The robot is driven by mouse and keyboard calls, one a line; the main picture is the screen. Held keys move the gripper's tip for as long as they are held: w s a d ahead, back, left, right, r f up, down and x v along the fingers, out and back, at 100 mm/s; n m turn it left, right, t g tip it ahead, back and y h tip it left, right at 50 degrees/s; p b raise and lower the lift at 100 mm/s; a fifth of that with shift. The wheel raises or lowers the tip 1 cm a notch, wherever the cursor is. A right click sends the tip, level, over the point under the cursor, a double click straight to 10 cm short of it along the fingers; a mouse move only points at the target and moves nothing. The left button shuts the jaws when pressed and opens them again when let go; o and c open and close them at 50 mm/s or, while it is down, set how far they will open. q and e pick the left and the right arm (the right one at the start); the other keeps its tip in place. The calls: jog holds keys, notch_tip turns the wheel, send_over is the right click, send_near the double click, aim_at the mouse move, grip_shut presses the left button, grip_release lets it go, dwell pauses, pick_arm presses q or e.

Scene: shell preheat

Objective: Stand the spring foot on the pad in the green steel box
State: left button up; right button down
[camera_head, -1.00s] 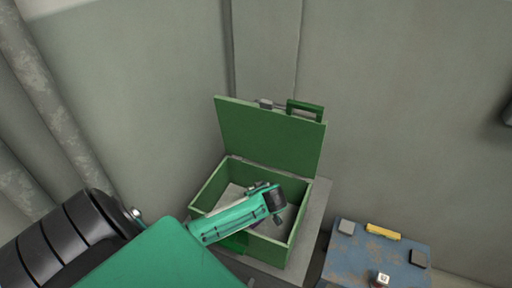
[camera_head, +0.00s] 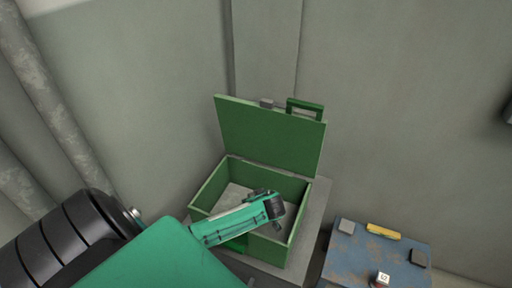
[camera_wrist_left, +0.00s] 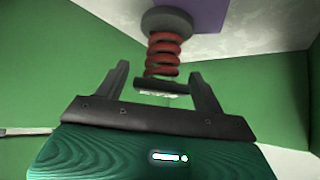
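The green steel box (camera_head: 207,192) stands with its lid (camera_head: 270,135) raised at the back. My left gripper (camera_head: 276,207) is inside the box's opening, near its right side. In the left wrist view, the spring foot (camera_wrist_left: 163,55), a red coil with a grey disc and a dark end plate, sits between the fingertips of my left gripper (camera_wrist_left: 160,84). The fingers look spread, with gaps beside the plate. The disc end overlaps the purple pad (camera_wrist_left: 205,12) and seems to meet it. The head view hides foot and pad behind my gripper. My right gripper is out of view.
The box rests on a grey stand (camera_head: 314,215) against the wall. A rusty blue surface (camera_head: 360,258) at lower right holds a yellow bar (camera_head: 383,231), grey blocks (camera_head: 419,258) and a small white cube (camera_head: 382,278). Green box walls (camera_wrist_left: 265,95) close around my gripper.

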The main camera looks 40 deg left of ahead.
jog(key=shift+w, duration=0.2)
pick_arm(q)
jog(key=shift+r, duration=0.2)
jog(key=v, duration=1.2)
jog(key=shift+p, duration=0.3)
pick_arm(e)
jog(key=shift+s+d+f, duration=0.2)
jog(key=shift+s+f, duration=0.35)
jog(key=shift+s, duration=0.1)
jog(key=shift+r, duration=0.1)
